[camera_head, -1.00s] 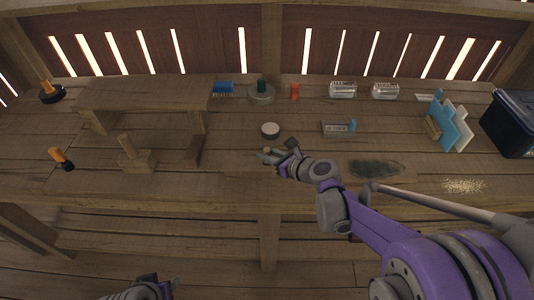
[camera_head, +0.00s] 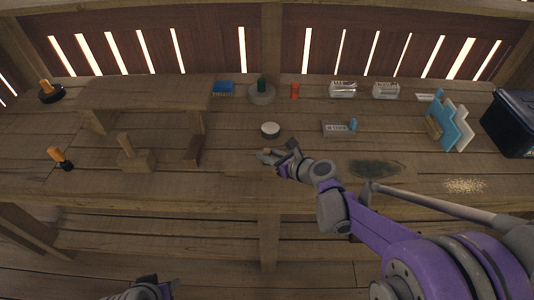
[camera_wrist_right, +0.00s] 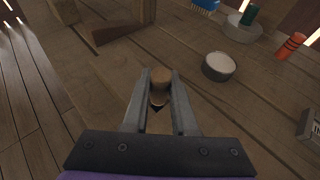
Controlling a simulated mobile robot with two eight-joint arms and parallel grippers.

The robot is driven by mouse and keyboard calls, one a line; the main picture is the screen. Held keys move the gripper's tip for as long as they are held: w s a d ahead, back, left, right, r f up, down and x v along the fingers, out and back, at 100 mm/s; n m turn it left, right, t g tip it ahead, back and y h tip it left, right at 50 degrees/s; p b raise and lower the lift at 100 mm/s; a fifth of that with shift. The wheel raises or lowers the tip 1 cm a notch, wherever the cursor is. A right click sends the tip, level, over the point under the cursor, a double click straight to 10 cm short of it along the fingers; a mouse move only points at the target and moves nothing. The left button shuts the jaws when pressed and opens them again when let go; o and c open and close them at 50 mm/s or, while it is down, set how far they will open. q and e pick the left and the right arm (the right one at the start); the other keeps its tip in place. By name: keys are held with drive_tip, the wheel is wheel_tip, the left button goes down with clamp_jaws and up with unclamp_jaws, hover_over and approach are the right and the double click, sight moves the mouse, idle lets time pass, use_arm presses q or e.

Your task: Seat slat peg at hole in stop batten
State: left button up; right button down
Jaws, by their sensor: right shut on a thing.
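The slat peg (camera_wrist_right: 160,77), a short round wooden piece, stands between the fingertips of my right gripper (camera_wrist_right: 160,92) in the right wrist view. The gripper is shut on it. In the head view my right gripper (camera_head: 265,156) is low over the front of the bench. A thin wooden strip, seemingly the stop batten (camera_head: 240,173), lies by the gripper near the bench's front edge. The hole is not clearly visible, and I cannot tell whether the peg is in it. My left gripper (camera_head: 150,290) is partly cut off at the bottom edge; its jaws are unclear.
A round white-topped tin (camera_head: 270,130) stands just behind the right gripper. A wooden block (camera_head: 193,152) and an upright wooden piece (camera_head: 133,155) are to the left. A grey box (camera_head: 338,129) and a dark patch (camera_head: 375,168) lie to the right.

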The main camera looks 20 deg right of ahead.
drive_tip(key=shift+f+b, duration=0.6)
drive_tip(key=shift+f, duration=0.2)
drive_tip(key=c, duration=0.6)
unclamp_jaws()
drive_tip(key=shift+c, duration=0.2)
drive_tip(key=p+v, duration=0.1)
drive_tip(key=v, duration=1)
